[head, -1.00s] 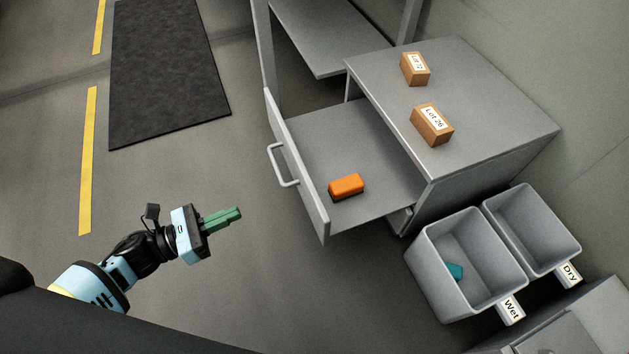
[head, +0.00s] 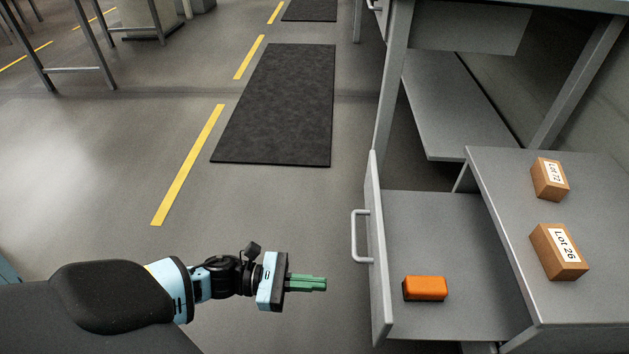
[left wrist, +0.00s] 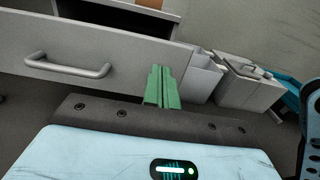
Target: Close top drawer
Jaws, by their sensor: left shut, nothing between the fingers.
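The top drawer (head: 376,275) of the grey cabinet is pulled out, and its front faces left toward my arm. A silver bar handle (head: 357,236) is on that front; it also shows in the left wrist view (left wrist: 68,68). An orange block (head: 425,288) with a dark underside lies inside the drawer. My left gripper (head: 324,284) has green fingers shut with nothing between them. It is to the left of the drawer front, lower in the picture than the handle, and apart from it in the head view. My right gripper is not in view.
Two brown boxes, Lot 72 (head: 549,180) and Lot 26 (head: 558,252), sit on the cabinet top (head: 510,215). Grey bins (left wrist: 250,88) show beyond the drawer front in the left wrist view. A black mat (head: 280,105) lies on the open floor.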

